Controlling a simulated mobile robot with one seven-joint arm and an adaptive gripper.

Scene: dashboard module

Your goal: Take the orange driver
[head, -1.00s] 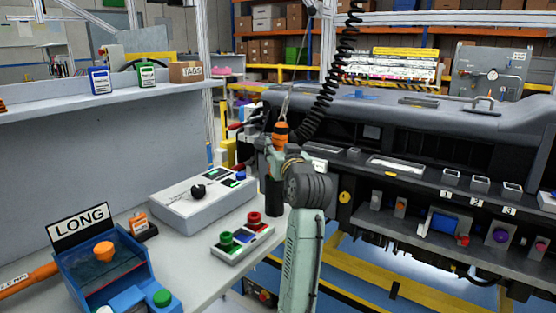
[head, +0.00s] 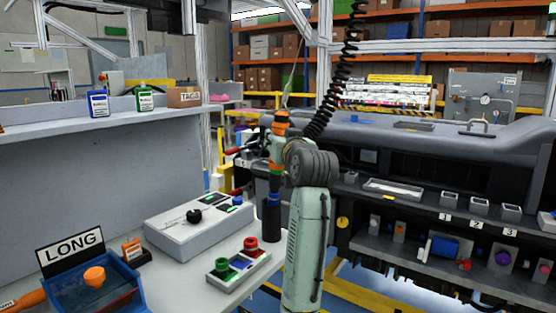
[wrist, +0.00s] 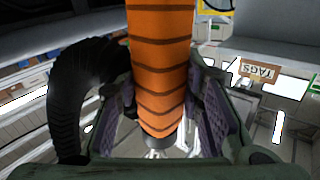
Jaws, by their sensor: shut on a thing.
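The orange driver (head: 281,125) is upright in my gripper (head: 278,150), above the black holder (head: 271,222) at the edge of the workbench. In the wrist view, the orange driver (wrist: 160,60) with its dark bands stands between the purple-grey finger pads of my gripper (wrist: 163,110), which is shut on it.
A grey control box (head: 200,226) and a button panel (head: 238,264) lie on the bench left of the holder. A blue bin (head: 125,292) with a LONG sign (head: 70,250) is at front left. The dashboard module (head: 430,150) fills the right side.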

